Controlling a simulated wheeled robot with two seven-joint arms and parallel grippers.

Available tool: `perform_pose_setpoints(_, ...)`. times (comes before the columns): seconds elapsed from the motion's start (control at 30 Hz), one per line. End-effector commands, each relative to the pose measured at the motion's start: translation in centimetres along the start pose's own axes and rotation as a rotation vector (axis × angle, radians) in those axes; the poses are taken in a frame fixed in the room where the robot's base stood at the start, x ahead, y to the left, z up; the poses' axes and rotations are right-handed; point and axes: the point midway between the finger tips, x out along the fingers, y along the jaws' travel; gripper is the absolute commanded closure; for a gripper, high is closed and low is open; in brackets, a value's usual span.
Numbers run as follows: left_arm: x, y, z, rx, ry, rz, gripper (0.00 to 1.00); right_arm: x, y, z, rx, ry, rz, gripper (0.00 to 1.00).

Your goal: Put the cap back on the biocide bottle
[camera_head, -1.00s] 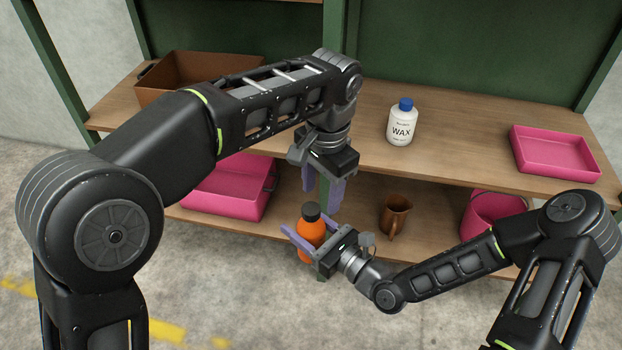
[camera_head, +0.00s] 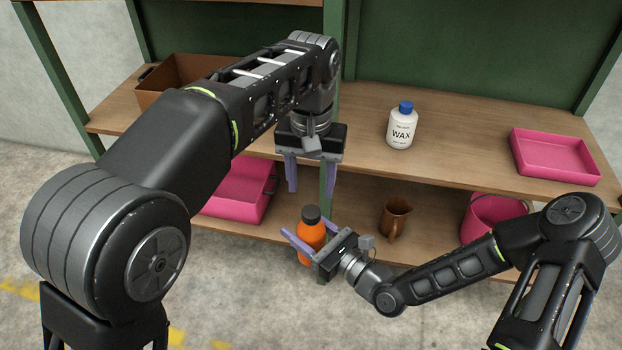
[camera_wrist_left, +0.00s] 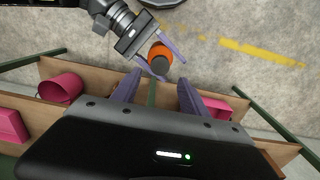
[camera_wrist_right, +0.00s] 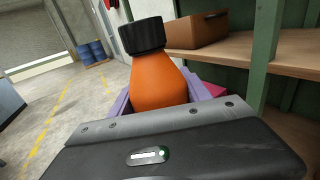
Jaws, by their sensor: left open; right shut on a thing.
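An orange bottle (camera_head: 308,242) with a black cap (camera_head: 311,213) on its top is held upright in front of the lower shelf; no label on it is readable. The bottle (camera_wrist_right: 158,85) and its ribbed cap (camera_wrist_right: 142,36) show large in the right wrist view. My right gripper (camera_head: 304,232) is shut around the bottle's body, below the cap. My left gripper (camera_head: 310,190) is open and empty, fingers pointing down, a little above the cap. In the left wrist view the bottle (camera_wrist_left: 160,52) lies beyond the open fingers, not between them.
A white WAX bottle (camera_head: 402,130) with a blue cap stands on the upper shelf (camera_head: 460,140), near a pink tray (camera_head: 555,155) and a brown bin (camera_head: 165,85). A brown jug (camera_head: 395,218), a pink bucket (camera_head: 490,215) and a pink bin (camera_head: 235,192) are on the lower shelf.

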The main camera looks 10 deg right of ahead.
Motion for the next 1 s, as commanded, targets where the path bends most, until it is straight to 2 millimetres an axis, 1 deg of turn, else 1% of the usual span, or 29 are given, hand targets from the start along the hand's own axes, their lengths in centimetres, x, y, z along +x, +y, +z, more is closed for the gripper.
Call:
perform_pose_setpoints(0.37,2.4,-0.1,0.0,0.0,-0.002,0.002,0.48,0.0,0.0,0.1,-0.001,-0.002,0.0,1.0)
perform_pose_setpoints(0.5,4.8,0.0,0.0,0.002,-0.003,-0.002,0.48,0.0,0.0,0.1,-0.001,-0.002,0.0,1.0)
perform_pose_setpoints(0.6,6.2,0.0,0.0,0.002,-0.002,-0.002,0.48,0.0,0.0,0.1,-0.001,-0.002,0.0,1.0)
perform_pose_setpoints(0.7,7.1,0.0,0.0,0.002,-0.001,-0.001,0.48,0.0,0.0,0.1,0.0,-0.002,0.0,1.0)
perform_pose_setpoints(0.8,7.6,0.0,0.0,0.002,-0.001,-0.001,0.48,0.0,0.0,0.1,-0.001,-0.002,0.0,1.0)
perform_pose_setpoints(1.0,7.8,0.0,0.0,0.002,0.001,0.0,0.48,0.0,0.0,0.1,-0.001,-0.002,0.0,1.0)
